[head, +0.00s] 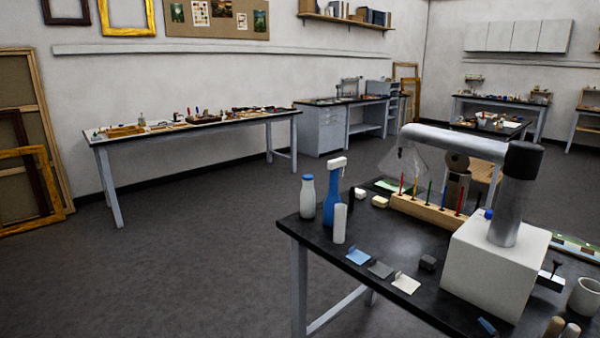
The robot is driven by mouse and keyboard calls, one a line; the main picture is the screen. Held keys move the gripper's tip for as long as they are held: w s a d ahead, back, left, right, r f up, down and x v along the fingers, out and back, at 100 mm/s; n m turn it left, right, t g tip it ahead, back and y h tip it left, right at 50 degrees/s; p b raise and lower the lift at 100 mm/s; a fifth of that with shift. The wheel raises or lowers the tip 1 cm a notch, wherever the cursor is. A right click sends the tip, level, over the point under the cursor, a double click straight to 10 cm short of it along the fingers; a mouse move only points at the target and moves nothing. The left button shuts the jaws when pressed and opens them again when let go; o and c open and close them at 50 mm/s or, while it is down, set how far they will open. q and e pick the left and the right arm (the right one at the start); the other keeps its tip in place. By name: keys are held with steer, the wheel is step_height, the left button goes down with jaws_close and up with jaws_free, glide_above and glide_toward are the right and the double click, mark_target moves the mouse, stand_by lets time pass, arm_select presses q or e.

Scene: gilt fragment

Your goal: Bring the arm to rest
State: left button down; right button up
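Neither of my arms nor grippers shows in the head view. A black-topped workbench (330,236) stands at the front right. On it a white box (490,262) carries a grey jointed tube (450,140) that ends in a clear hood (404,165); this looks like bench equipment, not my arm.
A long table (190,128) stands along the back wall. Open floor (200,250) lies at the left and centre.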

arm_select(q)
steer(key=f+b, duration=0.3)
steer(key=f, duration=0.1)
steer(key=shift+s, duration=0.25)
arm_select(e)
steer(key=s+a+f+m+g, duration=0.2)
steer(key=s+a+f, duration=0.1)
steer(key=s+f, duration=0.7)
steer(key=s+a+f+m+g, duration=0.3)
steer(key=s+f, duration=0.7)
steer(key=s, duration=0.2)
steer(key=shift+s+a+g+h, duration=0.2)
steer(key=shift+s+g+h, duration=0.1)
steer(key=shift+s+h, duration=0.1)
arm_select(q)
steer(key=shift+f, duration=0.1)
arm_select(e)
steer(key=shift+f, duration=0.1)
